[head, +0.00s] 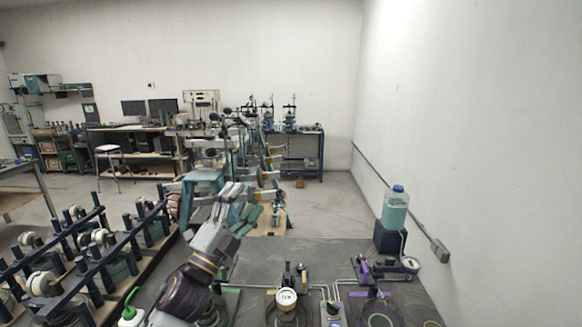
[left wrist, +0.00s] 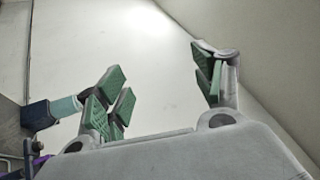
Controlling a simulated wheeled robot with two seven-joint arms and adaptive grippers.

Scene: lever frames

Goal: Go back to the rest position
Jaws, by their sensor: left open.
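My left arm rises from the bottom of the head view, and my left gripper (head: 244,208) is held up in the air above the near dark bench (head: 335,258). In the left wrist view its two fingers, with green pads, stand wide apart, and the left gripper (left wrist: 162,84) has nothing between them. Behind the fingers there is mostly pale wall. My right gripper shows in neither view.
The bench carries a white round gauge (head: 287,298), purple-marked fittings (head: 363,271) and a bottle of teal liquid (head: 396,207) on a dark block. Dark lever frames (head: 88,240) stand at the left. A white wall (head: 470,130) closes the right side.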

